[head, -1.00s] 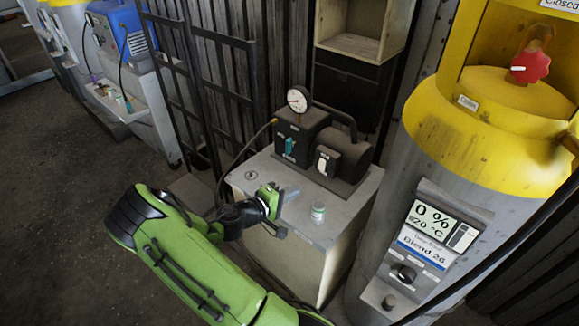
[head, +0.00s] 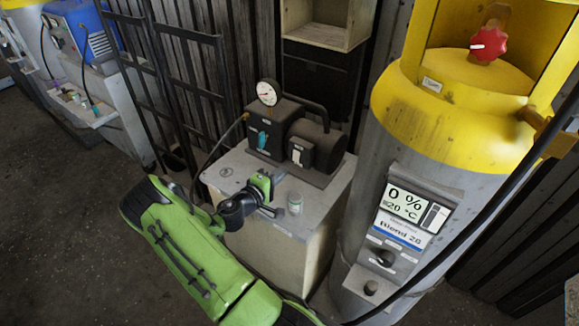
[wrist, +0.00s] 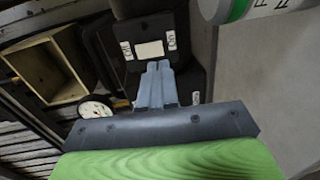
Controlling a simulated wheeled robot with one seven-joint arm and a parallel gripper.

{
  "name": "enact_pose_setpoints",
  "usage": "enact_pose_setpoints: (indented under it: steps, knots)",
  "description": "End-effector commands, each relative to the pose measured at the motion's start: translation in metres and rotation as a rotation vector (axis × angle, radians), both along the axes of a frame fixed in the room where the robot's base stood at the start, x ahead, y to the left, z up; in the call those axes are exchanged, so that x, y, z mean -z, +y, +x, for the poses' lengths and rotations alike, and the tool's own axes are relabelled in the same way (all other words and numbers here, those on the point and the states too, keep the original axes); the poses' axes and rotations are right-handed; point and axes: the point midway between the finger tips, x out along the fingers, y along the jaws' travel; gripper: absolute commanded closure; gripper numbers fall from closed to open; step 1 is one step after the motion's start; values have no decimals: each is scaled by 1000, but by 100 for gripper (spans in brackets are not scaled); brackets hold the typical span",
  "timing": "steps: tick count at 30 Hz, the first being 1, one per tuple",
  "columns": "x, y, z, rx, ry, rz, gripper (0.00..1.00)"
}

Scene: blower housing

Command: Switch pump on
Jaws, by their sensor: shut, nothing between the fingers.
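The pump, a dark motor (head: 325,150) joined to a dark box, stands on a light cabinet (head: 232,178) in the head view. A white switch (head: 298,155) is on the motor's front housing. My gripper (head: 275,180) is in front of the pump over the cabinet top. In the wrist view its grey fingers (wrist: 157,68) are shut, empty and point toward the switch. They appear apart from it, but the gap is hard to judge.
A small jar (head: 295,203) stands on the cabinet close to my gripper. A large yellow and grey tank (head: 450,140) stands to the right, a dark metal gate (head: 165,70) to the left.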

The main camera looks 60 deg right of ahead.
Motion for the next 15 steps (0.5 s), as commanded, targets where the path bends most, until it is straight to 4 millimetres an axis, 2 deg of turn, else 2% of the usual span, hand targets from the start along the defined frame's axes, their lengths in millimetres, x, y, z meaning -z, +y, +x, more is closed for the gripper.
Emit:
enact_pose_setpoints:
  steps: [3, 6, 10, 15]
  knots:
    - [4, -25, -5, 2, -3, 0, 100]
    - [6, -41, -7, 2, -3, -1, 100]
    - [7, -52, -8, -1, -2, 0, 100]
    - [7, -54, -8, -1, 1, 0, 100]
